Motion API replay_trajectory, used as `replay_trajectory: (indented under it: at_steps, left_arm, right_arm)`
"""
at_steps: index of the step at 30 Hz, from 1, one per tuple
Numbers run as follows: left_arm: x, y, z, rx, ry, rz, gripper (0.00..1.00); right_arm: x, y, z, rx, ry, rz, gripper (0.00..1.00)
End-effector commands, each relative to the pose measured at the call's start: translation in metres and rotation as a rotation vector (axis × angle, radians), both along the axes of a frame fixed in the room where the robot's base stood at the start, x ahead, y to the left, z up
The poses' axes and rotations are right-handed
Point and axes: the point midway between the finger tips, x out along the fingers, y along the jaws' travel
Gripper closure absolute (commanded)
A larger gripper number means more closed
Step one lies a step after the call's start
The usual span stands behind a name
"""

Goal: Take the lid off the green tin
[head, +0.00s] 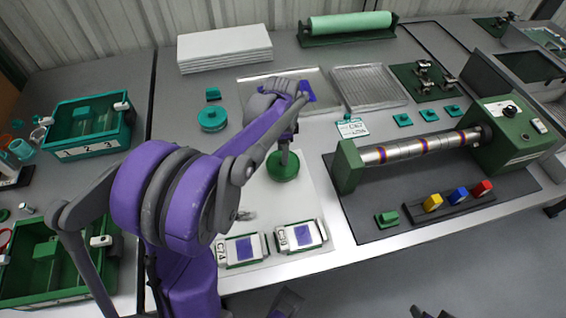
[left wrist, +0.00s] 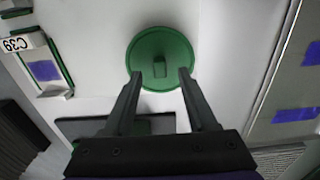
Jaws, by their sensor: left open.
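The green tin (head: 283,168) stands on a white mat on the bench. In the left wrist view I look down on its round green lid (left wrist: 160,42), which has a small raised knob (left wrist: 161,71) in the middle. The lid covers the top, so the inside is hidden. My left gripper (head: 284,157) is above the tin, pointing down. In the left wrist view my left gripper (left wrist: 160,76) is open, with one finger on each side of the knob and a gap on both sides. I cannot tell how high the fingertips are above the lid. My right gripper does not show clearly.
Two white labelled boxes (head: 302,235) stand at the mat's front edge. A roller machine (head: 420,147) is to the right. A teal round tin (head: 212,118) is behind left, a wire tray (head: 369,87) behind right. Green bins (head: 89,128) stand left.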

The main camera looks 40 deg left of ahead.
Motion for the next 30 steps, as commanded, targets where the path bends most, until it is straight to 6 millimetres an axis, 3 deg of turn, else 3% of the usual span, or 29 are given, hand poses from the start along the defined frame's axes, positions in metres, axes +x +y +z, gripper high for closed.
replay_trajectory:
  at_steps: [6,14,23,30]
  left_arm:
    - [0.0,-0.001,-0.026,0.0,0.0,0.0,0.43]
    - [0.0,-0.001,-0.027,0.0,0.0,0.0,0.44]
    - [0.0,-0.001,-0.026,0.0,0.0,0.0,0.98]
    - [0.0,-0.001,-0.026,0.0,0.0,0.0,1.0]
  right_arm:
    - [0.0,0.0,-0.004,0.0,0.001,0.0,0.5]
    - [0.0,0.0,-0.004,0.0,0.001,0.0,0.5]
    - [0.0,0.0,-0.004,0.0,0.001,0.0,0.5]
    - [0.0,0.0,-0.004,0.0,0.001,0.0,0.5]
